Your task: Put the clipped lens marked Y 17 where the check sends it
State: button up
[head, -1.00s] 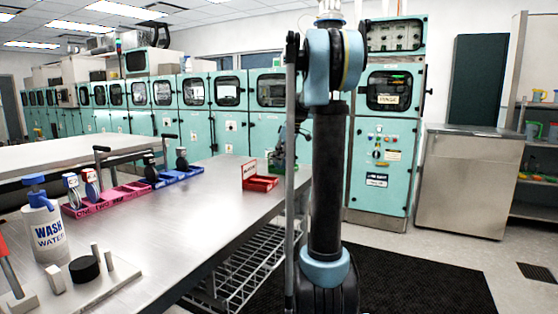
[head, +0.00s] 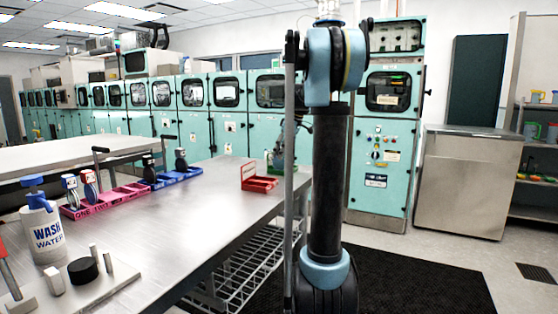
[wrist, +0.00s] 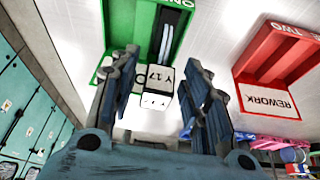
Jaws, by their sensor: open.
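The clipped lens marked Y 17 (wrist: 160,78) shows in the wrist view as a white tag with a dark clip body behind it. It stands in the green tray (wrist: 112,25), in a slot near a partly hidden label ending in "ONE". My gripper (wrist: 162,68) is open, with one finger on each side of the lens. I cannot tell whether either finger touches it. In the head view my gripper (head: 282,145) is small and partly hidden by my arm, over the green tray (head: 274,167).
A red tray marked REWORK (wrist: 265,98) stands beside the green one. Its slots look empty. A wash water bottle (head: 44,235) stands at left. The middle of the bench is clear.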

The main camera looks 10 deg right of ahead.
jog(key=v, duration=0.8)
jog(key=shift+s+r, duration=0.15)
